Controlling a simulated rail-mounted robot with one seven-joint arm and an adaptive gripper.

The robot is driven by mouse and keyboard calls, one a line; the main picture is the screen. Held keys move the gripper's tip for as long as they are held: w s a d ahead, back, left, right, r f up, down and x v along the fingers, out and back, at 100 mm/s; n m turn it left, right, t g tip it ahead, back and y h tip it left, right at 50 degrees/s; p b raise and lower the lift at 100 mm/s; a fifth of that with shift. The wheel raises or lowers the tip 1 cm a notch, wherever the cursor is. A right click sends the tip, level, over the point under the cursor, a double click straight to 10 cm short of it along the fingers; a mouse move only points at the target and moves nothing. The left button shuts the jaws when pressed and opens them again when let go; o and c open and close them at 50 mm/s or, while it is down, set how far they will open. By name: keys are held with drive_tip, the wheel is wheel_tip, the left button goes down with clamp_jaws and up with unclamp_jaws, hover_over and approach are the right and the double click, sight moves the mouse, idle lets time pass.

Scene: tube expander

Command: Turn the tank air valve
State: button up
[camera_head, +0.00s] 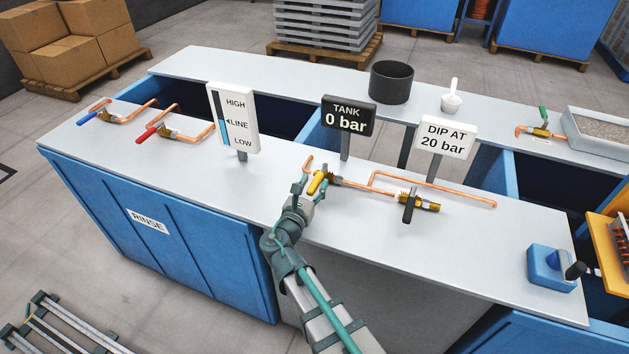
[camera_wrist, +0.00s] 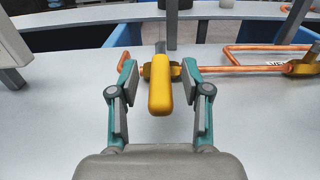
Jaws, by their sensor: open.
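The tank air valve has a yellow lever handle (camera_head: 317,183) on a brass body joined to copper pipe, on the light grey bench top. In the wrist view the yellow handle (camera_wrist: 160,88) points toward me, between the two fingers of my gripper (camera_wrist: 158,90). The fingers are open, with a gap on each side of the handle. My gripper (camera_head: 309,190) is at the valve in the head view and partly covers it. The black tank sign (camera_head: 348,116) behind the valve reads 0 bar.
A white sign (camera_head: 446,137) reads "DIP AT 20 bar". A black-handled valve (camera_head: 408,207) sits to the right on the same pipework. A level sign (camera_head: 233,119) stands left. Blue- and red-handled valves (camera_head: 146,134) lie farther left. Bare bench top lies in front of the valve.

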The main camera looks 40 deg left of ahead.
drive_tip(key=shift+w+a, duration=0.1)
drive_tip(key=shift+w, duration=0.45)
clamp_jaws()
